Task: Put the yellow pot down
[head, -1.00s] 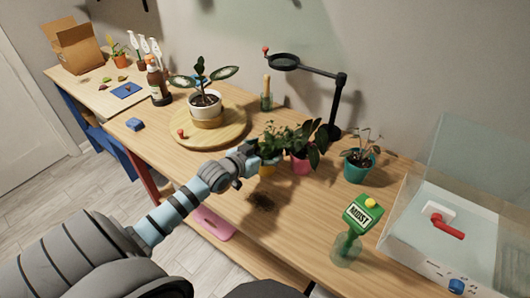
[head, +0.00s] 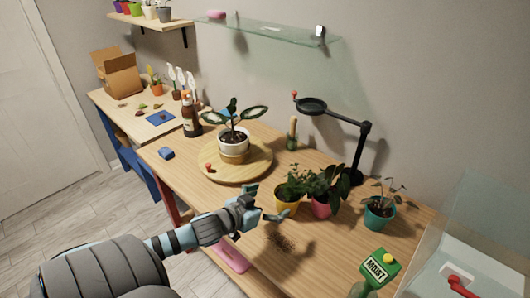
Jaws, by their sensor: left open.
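The yellow pot (head: 285,207) with a leafy green plant stands upright on the wooden table, just left of a pink pot (head: 320,207). My left gripper (head: 268,205) is open at the left of the yellow pot, its fingers spread toward it. I cannot tell whether a finger touches the pot. My right gripper is not in view.
A patch of spilled soil (head: 281,242) lies in front of the pots. A round wooden board (head: 255,170) bears a white pot (head: 233,142). A teal pot (head: 379,214), a black magnifier stand (head: 362,150) and a green moisture meter (head: 380,266) stand to the right.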

